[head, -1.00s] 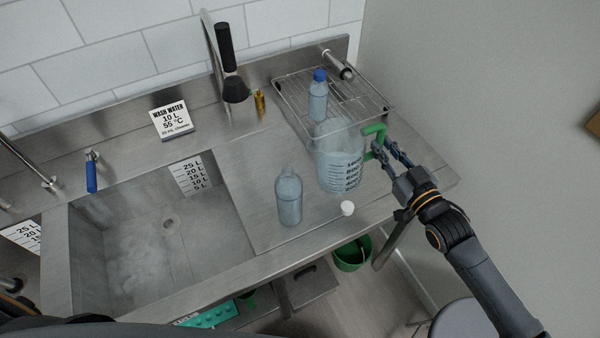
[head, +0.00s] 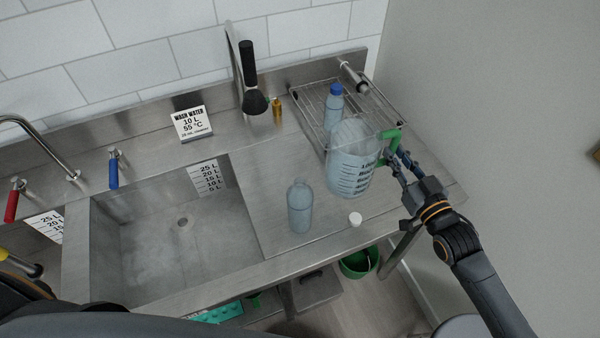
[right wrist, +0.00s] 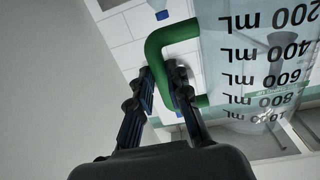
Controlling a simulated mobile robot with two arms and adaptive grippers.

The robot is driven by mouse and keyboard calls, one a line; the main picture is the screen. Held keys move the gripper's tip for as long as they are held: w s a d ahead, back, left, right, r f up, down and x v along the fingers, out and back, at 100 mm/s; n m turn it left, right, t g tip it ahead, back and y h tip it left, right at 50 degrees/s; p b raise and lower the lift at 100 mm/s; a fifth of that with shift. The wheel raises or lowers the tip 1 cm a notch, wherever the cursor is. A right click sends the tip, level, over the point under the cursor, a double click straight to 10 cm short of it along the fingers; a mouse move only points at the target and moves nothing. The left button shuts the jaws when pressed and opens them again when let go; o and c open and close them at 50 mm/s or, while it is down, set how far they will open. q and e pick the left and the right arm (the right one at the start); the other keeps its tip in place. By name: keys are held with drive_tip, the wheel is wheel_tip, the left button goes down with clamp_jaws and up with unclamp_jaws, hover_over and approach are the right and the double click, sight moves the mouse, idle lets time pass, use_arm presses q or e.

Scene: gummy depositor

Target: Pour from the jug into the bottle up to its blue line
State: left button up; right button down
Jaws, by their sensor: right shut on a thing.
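The clear jug (head: 350,172) with black volume marks and a green handle (head: 391,134) is at the right of the steel counter, roughly upright. I cannot tell whether its base touches the counter. My right gripper (head: 396,160) is shut on the handle; the right wrist view also shows its fingers (right wrist: 160,92) around the green handle (right wrist: 158,48). An open clear bottle (head: 300,208) stands upright, left of and nearer than the jug. I cannot make out its blue line. A white cap (head: 355,219) lies between them. My left gripper is not in view.
A blue-capped bottle (head: 334,104) stands on the wire rack (head: 376,104) behind the jug. The sink (head: 170,256) is left of the open bottle. A wash-water sign (head: 191,125) and a small amber bottle (head: 277,112) are at the back. A green bucket (head: 358,264) is below.

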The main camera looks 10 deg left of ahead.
drive_tip(key=s+d+p, duration=0.1)
drive_tip(key=s+p, duration=0.1)
drive_tip(key=s, duration=0.5)
drive_tip(key=shift+s+d, duration=0.3)
drive_tip(key=shift+s, duration=0.1)
idle(0.4)
